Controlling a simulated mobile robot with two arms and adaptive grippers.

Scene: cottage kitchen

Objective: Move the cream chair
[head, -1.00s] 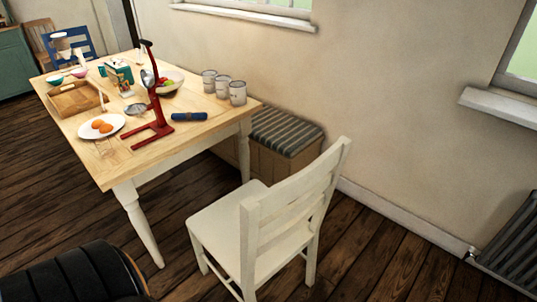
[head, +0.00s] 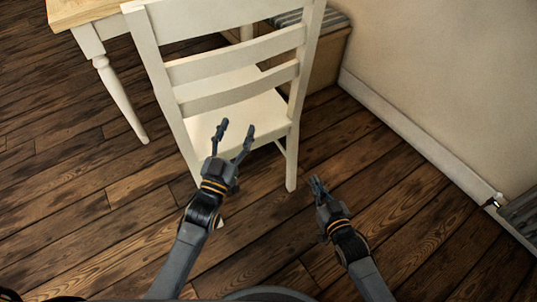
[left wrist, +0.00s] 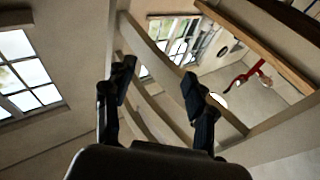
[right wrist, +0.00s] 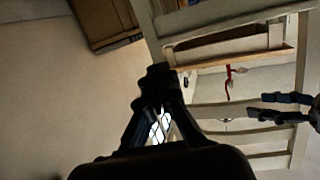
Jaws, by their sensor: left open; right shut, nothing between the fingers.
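The cream chair (head: 240,94) stands upright in the head view, its slatted back toward me and its seat beyond. My left gripper (head: 238,130) is open and empty, in front of the lower part of the chair back; in the head view I cannot tell whether it touches. In the left wrist view the chair's slats (left wrist: 150,55) show beyond the open fingers (left wrist: 158,80). My right gripper (head: 317,182) is shut and empty, to the right of the chair's right rear leg. The right wrist view shows its closed fingers (right wrist: 160,80) with the chair back (right wrist: 225,110) beside them.
The wooden table (head: 80,12) with white legs stands at the upper left, beyond the chair. A bench with a striped cushion (head: 290,17) is behind the chair by the wall (head: 430,80). A dark radiator (head: 522,212) is at the right. The wooden floor (head: 70,200) at left is clear.

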